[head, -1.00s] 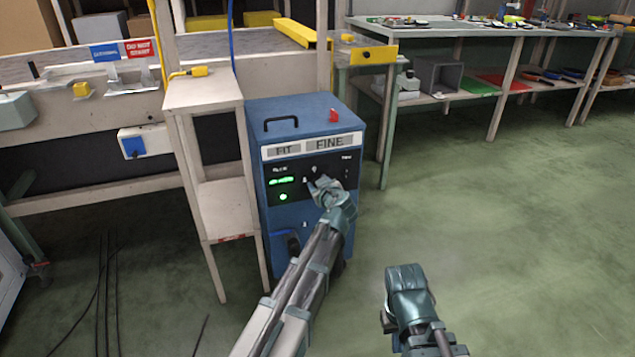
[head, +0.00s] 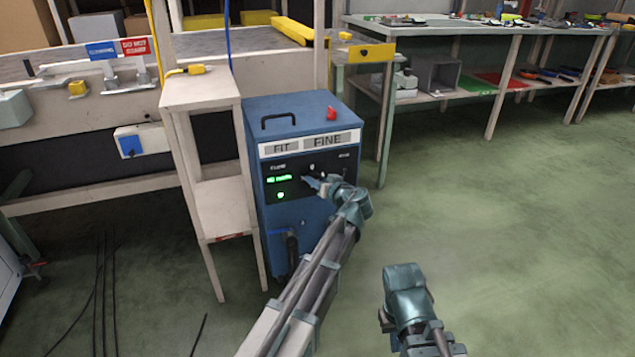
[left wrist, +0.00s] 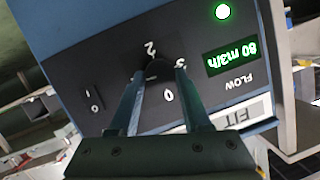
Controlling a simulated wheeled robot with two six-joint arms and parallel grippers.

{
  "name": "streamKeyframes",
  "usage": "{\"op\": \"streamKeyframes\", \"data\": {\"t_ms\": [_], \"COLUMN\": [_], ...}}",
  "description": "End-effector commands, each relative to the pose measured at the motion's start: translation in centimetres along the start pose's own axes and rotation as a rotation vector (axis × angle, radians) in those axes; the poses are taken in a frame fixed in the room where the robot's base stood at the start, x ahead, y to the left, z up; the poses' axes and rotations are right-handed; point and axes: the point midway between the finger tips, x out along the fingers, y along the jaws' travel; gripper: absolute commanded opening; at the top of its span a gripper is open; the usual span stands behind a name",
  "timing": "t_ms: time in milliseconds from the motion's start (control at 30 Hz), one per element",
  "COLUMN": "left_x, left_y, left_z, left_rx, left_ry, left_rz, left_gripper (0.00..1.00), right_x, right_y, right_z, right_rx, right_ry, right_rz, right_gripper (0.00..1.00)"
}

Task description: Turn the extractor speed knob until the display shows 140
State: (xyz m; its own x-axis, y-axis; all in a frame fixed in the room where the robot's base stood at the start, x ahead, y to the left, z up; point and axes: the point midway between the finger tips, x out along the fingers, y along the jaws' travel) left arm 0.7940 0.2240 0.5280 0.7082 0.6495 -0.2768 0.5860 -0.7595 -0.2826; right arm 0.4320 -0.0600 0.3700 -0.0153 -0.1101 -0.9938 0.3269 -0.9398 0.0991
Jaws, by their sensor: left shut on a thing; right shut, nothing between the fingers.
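The blue extractor unit (head: 300,215) has a black control panel with a green-lit display (head: 280,179). In the left wrist view the display (left wrist: 230,57) appears upside down and reads 80 m3/h, labelled FLOW. The dark speed knob (left wrist: 158,68) sits among the marks 0, 2 and 3, partly hidden by the fingers. My left gripper (left wrist: 160,75) is shut on the knob, with one finger on each side; it also shows at the panel in the head view (head: 314,182). My right gripper (head: 386,318) is shut and empty, low over the floor, apart from the unit.
A pale wooden stand (head: 205,92) is close on the unit's left. A red button (head: 331,113) and a black handle (head: 279,118) are on its top. A workbench (head: 440,95) stands behind right. The green floor at right is clear.

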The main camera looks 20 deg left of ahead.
Motion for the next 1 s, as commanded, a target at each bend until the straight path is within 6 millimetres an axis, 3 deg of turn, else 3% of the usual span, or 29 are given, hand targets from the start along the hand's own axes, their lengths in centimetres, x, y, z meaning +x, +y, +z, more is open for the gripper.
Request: {"op": "streamKeyframes", "data": {"t_ms": [500, 533, 667, 1000], "left_x": [-0.03, -0.03, -0.02, -0.04], "left_y": [-0.06, -0.06, -0.04, -0.07], "left_z": [0.08, 0.07, 0.05, -0.02], "left_rx": [0.013, 0.013, 0.013, 0.014], "left_ry": [-0.002, -0.002, -0.001, 0.0], "left_rz": [-0.006, -0.006, -0.006, -0.005], "left_gripper": [0.0, 0.53, 0.77, 0.78], "right_x": [0.04, 0.04, 0.04, -0.01], "right_y": [0.0, 0.0, 0.0, 0.0], "right_z": [0.0, 0.0, 0.0, 0.0], "right_rx": [0.0, 0.0, 0.0, 0.0], "right_ry": [0.0, 0.0, 0.0, 0.0], "right_rz": [0.0, 0.0, 0.0, 0.0], "right_gripper": [0.0, 0.0, 0.0, 0.0]}}
